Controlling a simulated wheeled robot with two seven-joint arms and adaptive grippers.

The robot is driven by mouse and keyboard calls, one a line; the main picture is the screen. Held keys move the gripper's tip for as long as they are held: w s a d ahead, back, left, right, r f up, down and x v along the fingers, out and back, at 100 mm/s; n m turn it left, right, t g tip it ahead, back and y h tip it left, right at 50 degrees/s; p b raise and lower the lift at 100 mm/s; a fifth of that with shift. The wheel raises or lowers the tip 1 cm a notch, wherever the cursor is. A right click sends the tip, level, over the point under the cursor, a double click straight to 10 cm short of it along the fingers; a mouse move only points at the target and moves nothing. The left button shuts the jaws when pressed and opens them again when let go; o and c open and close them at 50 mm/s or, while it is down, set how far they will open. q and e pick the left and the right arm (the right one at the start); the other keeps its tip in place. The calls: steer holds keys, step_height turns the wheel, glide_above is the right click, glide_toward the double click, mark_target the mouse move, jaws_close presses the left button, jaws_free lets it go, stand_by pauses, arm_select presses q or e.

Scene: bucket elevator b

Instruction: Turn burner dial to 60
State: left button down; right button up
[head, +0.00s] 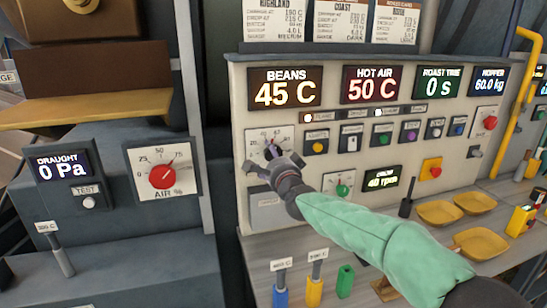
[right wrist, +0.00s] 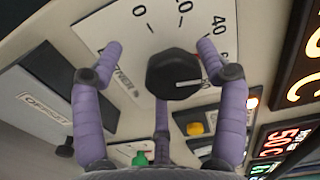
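The burner dial's black knob (right wrist: 173,74) sits on a white plate (right wrist: 146,24) in the right wrist view, with 0, 20 and 40 readable along the scale. A little red shows at the knob's right edge, but a finger hides much of that side, so I cannot read the setting. My right gripper (right wrist: 164,62) has its purple fingers spread around the knob, with gaps between them and it. In the head view, the right gripper (head: 268,160) covers the lower part of the dial plate (head: 259,135) at the panel's left. My left gripper is not in view.
Lit displays (head: 287,88) read beans 45 C and hot air 50 C. Coloured buttons (head: 317,147) sit right of the dial, and a green-knobbed dial (head: 343,189) is below right. A separate red air dial (head: 162,177) stands left. Yellow scoops (head: 439,212) lie on the bench.

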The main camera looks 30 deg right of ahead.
steer(key=v, duration=1.2)
steer(key=shift+r, duration=0.25)
steer(key=shift+s+d, duration=0.1)
steer(key=shift+d, duration=0.05)
